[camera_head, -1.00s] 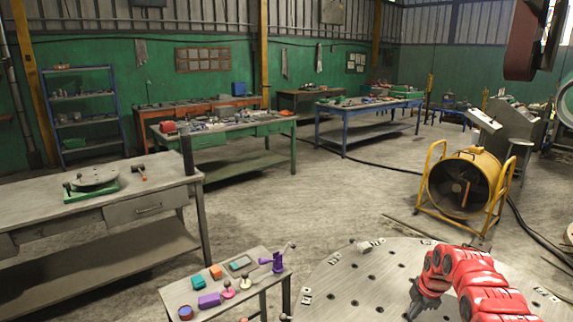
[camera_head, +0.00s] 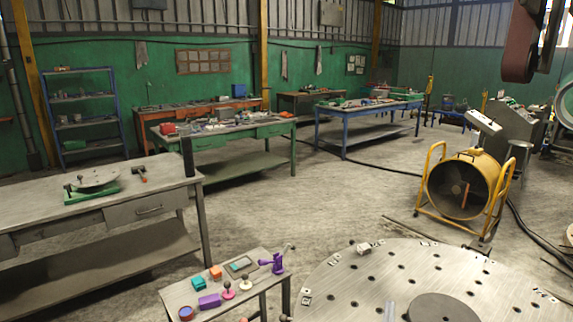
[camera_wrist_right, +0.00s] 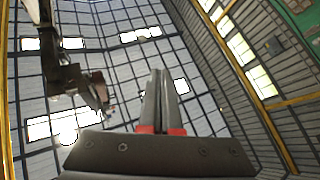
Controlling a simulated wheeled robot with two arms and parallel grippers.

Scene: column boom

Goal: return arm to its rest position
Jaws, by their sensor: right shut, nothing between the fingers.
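My right gripper (camera_wrist_right: 162,74) shows in its wrist view with its two grey fingers side by side and shut. Nothing is between them. The fingers have red bases and stand against the roof and its bright skylights. I cannot make out my right arm or gripper in the head view. My left gripper is in neither view.
A round plate with holes (camera_head: 350,285) fills the lower right, with a dark disc (camera_head: 442,308) on it. A small table (camera_head: 222,302) with coloured pieces stands left of it. A yellow fan (camera_head: 462,188) stands beyond. A dark jointed shape (camera_wrist_right: 70,75) shows in the wrist view.

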